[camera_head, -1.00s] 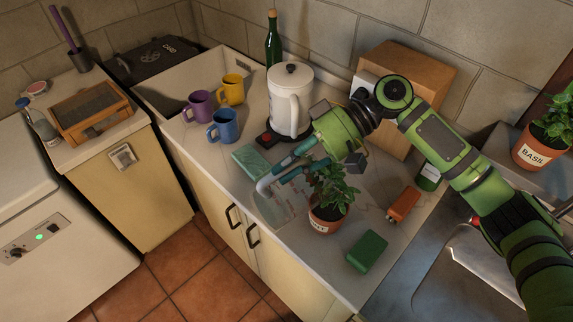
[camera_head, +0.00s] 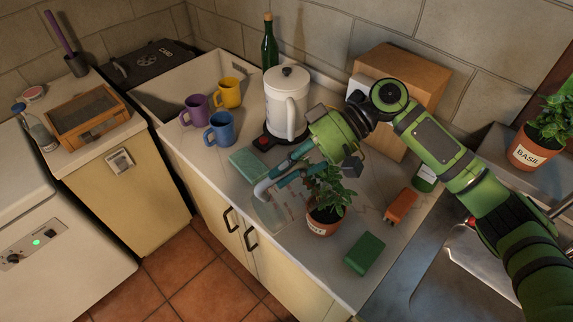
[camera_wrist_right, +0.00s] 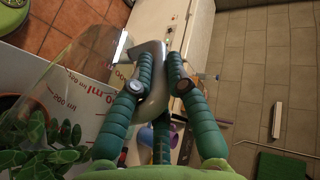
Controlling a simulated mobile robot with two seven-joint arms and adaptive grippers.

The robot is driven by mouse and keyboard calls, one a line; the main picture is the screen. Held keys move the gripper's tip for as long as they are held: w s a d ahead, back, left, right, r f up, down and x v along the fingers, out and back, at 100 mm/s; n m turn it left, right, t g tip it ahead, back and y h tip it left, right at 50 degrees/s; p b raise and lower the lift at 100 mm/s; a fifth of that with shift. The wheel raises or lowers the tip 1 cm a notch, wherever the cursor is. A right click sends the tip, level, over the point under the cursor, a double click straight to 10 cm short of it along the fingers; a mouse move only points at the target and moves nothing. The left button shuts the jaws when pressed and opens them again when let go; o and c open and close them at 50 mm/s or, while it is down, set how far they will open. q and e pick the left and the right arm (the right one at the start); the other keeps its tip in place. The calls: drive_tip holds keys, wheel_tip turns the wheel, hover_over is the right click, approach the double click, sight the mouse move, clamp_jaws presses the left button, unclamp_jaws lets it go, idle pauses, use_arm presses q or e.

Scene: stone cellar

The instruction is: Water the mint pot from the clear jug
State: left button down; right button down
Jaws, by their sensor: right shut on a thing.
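My right gripper (camera_head: 268,184) is shut on the pale grey handle (camera_wrist_right: 152,82) of the clear jug (camera_head: 277,213). The jug is see-through and hard to make out; red volume marks on its wall show in the right wrist view (camera_wrist_right: 92,100). It is beside the mint pot (camera_head: 322,226), on its left, above the counter's front edge. I cannot tell its exact tilt or how much water is in it. The mint pot is terracotta with a white label, partly hidden, and bushy green leaves, which also show in the right wrist view (camera_wrist_right: 40,145). My left gripper is out of view.
A white kettle (camera_head: 287,105) stands behind my gripper, with purple, yellow and blue (camera_head: 220,129) mugs to its left. A pale green block (camera_head: 248,164), a dark green block (camera_head: 364,253) and an orange thing (camera_head: 400,205) lie around the pot. A basil pot (camera_head: 532,150) stands far right.

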drive_tip(key=shift+s+a+r+p, duration=0.15)
drive_tip(key=shift+a+r+p, duration=0.25)
drive_tip(key=shift+p, duration=0.15)
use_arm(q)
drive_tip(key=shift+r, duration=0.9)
use_arm(e)
drive_tip(key=shift+f+h, duration=0.15)
drive_tip(key=shift+h, duration=0.15)
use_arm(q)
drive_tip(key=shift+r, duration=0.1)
use_arm(e)
drive_tip(key=shift+a+r+t+p, duration=0.2)
drive_tip(key=shift+t+p, duration=0.1)
drive_tip(key=shift+p, duration=0.1)
drive_tip(key=shift+s+a+h+p, duration=0.15)
drive_tip(key=shift+a+h+p, duration=0.1)
drive_tip(key=shift+h+p, duration=0.3)
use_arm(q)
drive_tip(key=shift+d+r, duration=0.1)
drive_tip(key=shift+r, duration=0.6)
use_arm(e)
drive_tip(key=shift+s+f, duration=0.1)
drive_tip(key=shift+f, duration=0.05)
